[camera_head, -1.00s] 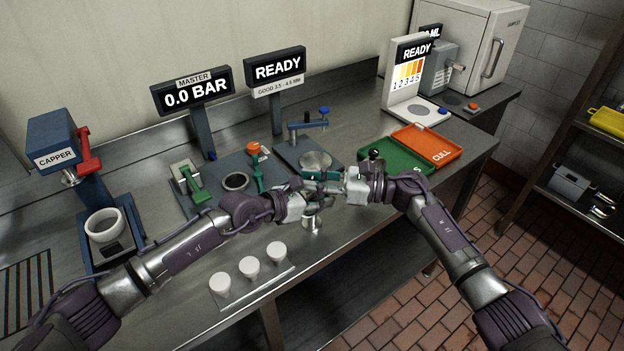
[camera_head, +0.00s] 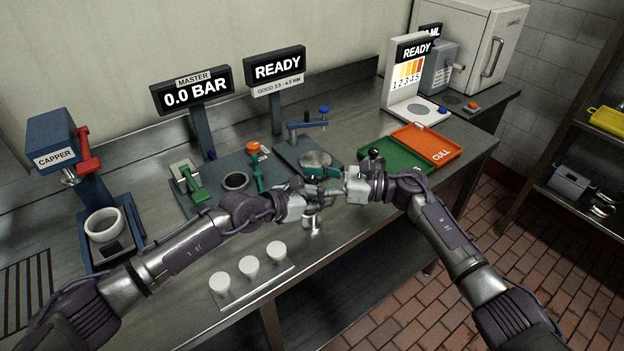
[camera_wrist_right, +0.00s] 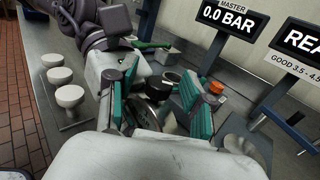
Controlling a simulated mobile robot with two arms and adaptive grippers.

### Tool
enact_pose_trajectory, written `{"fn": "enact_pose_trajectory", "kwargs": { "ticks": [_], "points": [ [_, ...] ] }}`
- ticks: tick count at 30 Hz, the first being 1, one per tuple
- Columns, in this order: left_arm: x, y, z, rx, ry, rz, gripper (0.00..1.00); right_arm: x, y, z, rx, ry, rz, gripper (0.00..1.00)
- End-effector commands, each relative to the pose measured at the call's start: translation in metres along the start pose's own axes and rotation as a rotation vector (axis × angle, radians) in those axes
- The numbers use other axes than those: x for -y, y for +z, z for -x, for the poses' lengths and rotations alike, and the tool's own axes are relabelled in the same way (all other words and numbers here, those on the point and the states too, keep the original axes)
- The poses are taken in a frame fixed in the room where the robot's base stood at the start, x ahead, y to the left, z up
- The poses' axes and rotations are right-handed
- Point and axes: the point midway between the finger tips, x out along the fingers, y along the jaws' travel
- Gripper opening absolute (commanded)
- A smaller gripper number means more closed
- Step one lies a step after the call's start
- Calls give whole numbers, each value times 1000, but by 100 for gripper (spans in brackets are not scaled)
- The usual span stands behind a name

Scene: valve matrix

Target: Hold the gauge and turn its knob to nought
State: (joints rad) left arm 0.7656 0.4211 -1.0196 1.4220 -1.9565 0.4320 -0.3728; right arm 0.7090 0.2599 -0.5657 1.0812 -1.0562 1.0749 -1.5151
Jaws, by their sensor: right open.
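My left gripper (camera_head: 310,201) appears shut on the gauge (camera_head: 314,225), a small metallic body that shows just below its fingers, over the front of the bench.
Displays read 0.0 BAR (camera_head: 193,94) and READY (camera_head: 278,69). A green tray (camera_head: 397,153) and an orange CULL tray (camera_head: 428,144) lie to the right. A bench fixture (camera_head: 235,181) is behind the hands.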

Motion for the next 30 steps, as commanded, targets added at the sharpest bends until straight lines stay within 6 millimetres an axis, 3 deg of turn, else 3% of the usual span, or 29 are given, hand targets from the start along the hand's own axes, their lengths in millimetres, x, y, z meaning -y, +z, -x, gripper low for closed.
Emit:
{"fn": "enact_pose_trajectory", "kwargs": {
  "ticks": [5,18,24,30],
  "points": [
    [-1,0,0,0,2,-1,0,1,-1,20,-3,-4,1,51],
    [-1,0,0,0,1,-1,0,0,-1,105,-2,-2,-2,51],
    [-1,0,0,0,1,-1,0,0,-1,119,-1,-1,-1,51],
    [-1,0,0,0,1,-1,0,0,-1,120,0,-1,-1,51]
  ]
}}
